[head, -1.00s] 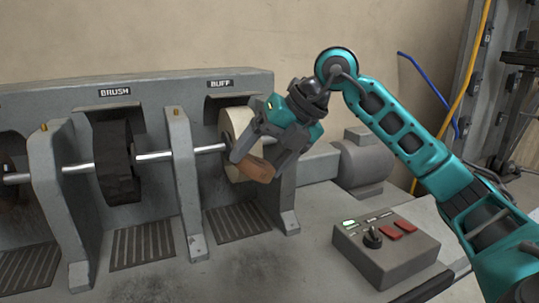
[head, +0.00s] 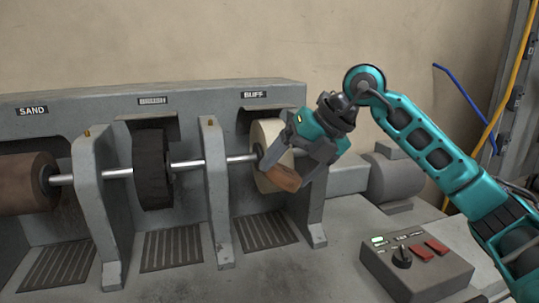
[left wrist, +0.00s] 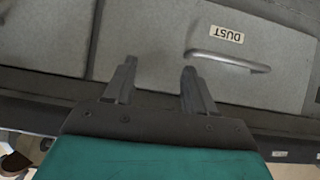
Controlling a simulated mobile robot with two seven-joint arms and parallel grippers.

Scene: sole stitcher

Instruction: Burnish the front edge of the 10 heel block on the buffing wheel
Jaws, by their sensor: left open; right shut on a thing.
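My right gripper (head: 295,170) is shut on a brown heel block (head: 283,178) and holds it at the front of the cream buffing wheel (head: 267,133), under the BUFF label. The gripper hides part of the wheel and of the block. I cannot tell whether the block touches the wheel, and no number shows on the block. My left gripper (left wrist: 158,85) is open and empty in the left wrist view, in front of a grey drawer with a DUST label (left wrist: 226,34). It is not in the head view.
A black brush wheel (head: 152,168) and a brown sanding drum (head: 28,183) sit on the same shaft to the left, between grey uprights (head: 97,205). A control box (head: 416,266) with a knob and red buttons stands at the front right. A motor (head: 397,175) is behind it.

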